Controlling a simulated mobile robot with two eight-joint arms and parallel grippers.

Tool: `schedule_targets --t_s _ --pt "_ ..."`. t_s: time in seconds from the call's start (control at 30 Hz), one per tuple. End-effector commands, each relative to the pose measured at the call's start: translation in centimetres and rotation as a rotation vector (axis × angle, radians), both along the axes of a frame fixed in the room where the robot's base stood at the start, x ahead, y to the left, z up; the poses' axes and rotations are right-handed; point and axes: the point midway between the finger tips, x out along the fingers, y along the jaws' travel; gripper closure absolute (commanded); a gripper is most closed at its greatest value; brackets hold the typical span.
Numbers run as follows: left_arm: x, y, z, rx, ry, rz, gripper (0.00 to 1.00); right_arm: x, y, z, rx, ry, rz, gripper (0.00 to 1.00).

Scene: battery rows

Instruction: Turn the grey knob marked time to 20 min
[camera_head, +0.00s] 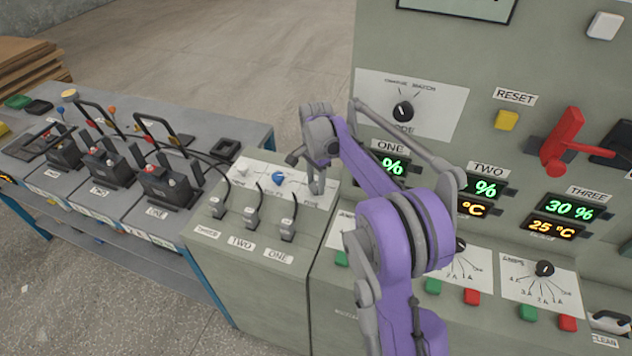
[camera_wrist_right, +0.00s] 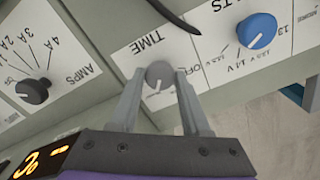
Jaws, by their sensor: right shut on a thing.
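The small grey knob (camera_wrist_right: 158,72) sits on a white plate beside the word TIME in the right wrist view, where the picture is upside down. My right gripper (camera_wrist_right: 160,82) is shut on it, one finger on each side. Part of the word OFF shows beside the right finger. The knob's pointer and most of its scale are hidden, so its setting cannot be read. In the head view my right gripper (camera_head: 316,186) reaches down to the right end of the sloped panel and covers the knob. My left gripper is not in view.
A blue volts knob (camera_wrist_right: 257,31) is next to the grey one; it also shows in the head view (camera_head: 278,178). A black amps knob (camera_wrist_right: 33,91) is on the other side. Small levers with cables (camera_head: 252,217) stand in front. A red lever (camera_head: 565,140) is on the upright panel.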

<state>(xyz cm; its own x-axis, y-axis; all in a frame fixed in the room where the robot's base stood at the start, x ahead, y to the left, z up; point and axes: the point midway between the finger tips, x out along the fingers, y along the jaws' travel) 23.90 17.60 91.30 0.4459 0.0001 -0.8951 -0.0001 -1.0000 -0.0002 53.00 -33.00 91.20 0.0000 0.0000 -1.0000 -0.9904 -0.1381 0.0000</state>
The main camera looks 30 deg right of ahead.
Motion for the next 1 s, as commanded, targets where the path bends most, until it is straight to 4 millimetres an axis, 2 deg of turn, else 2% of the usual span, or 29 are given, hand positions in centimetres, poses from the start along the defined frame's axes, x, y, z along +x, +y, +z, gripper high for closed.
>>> schedule_targets --t_s 0.03,0.17,0.53,0.67,1.0 --pt "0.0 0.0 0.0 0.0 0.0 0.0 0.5 0.0 0.0 0.0 0.0 -0.001 0.0 0.48" --pt "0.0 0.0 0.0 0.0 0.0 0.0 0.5 0.0 0.0 0.0 0.0 0.0 0.001 0.25" --pt "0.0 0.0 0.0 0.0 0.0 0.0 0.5 0.0 0.0 0.5 0.0 0.0 0.001 0.24" --pt "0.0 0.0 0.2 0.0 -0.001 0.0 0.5 0.0 0.0 2.3 0.0 0.0 0.001 0.24" --pt "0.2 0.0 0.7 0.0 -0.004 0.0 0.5 0.0 0.0 8.9 0.0 0.0 0.001 0.24"
